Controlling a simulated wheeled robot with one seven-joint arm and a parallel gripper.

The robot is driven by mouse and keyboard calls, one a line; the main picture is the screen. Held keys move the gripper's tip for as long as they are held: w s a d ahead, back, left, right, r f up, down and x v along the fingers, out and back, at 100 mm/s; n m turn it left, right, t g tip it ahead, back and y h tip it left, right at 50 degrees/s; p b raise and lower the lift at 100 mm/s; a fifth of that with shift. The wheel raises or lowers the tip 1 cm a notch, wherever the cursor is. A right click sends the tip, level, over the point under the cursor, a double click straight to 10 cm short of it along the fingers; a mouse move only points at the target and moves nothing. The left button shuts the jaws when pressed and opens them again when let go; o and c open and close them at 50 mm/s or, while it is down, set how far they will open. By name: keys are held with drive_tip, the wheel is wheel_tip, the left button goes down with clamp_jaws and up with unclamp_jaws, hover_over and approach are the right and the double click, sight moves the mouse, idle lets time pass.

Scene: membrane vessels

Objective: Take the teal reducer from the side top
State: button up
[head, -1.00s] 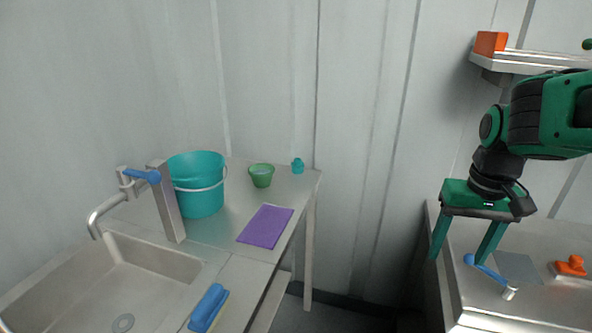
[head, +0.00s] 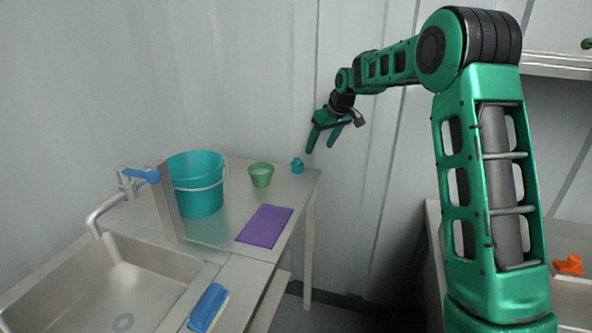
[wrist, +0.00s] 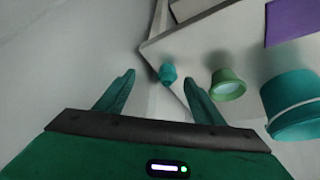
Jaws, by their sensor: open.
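The teal reducer (head: 297,165) is a small stepped piece standing near the far right corner of the steel side top (head: 222,232). It also shows in the wrist view (wrist: 168,74), ahead of my gripper and between the lines of its two fingers. My gripper (head: 321,147) is open and empty. It hangs above and a little to the right of the reducer in the head view, apart from it. In the wrist view both fingers (wrist: 160,92) are spread wide with nothing between them.
A green cup (head: 261,175) stands just left of the reducer, and a teal bucket (head: 197,185) farther left. A purple mat (head: 265,226) lies in front. A sink with a tap (head: 106,212) and a blue brush (head: 208,307) are nearer. The wall is close behind.

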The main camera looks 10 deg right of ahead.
drive_tip(key=n, duration=0.1)
approach(298, 159)
drive_tip(key=d, duration=0.1)
drive_tip(key=shift+t+y, duration=0.3)
drive_tip(key=shift+y, duration=0.1)
drive_tip(key=x, duration=0.5)
drive_tip(key=shift+s+d+f, duration=0.1)
drive_tip(key=shift+s+f, duration=0.05)
drive_tip(key=shift+f, duration=0.4)
drive_tip(key=shift+a+x, duration=0.2)
drive_tip(key=shift+x, duration=1.1)
drive_tip(key=shift+a+x, duration=0.2)
drive_tip(key=shift+x, duration=1.15)
drive_tip(key=shift+r, duration=0.1)
drive_tip(key=c, duration=1.1)
drive_tip(key=shift+r, duration=0.1)
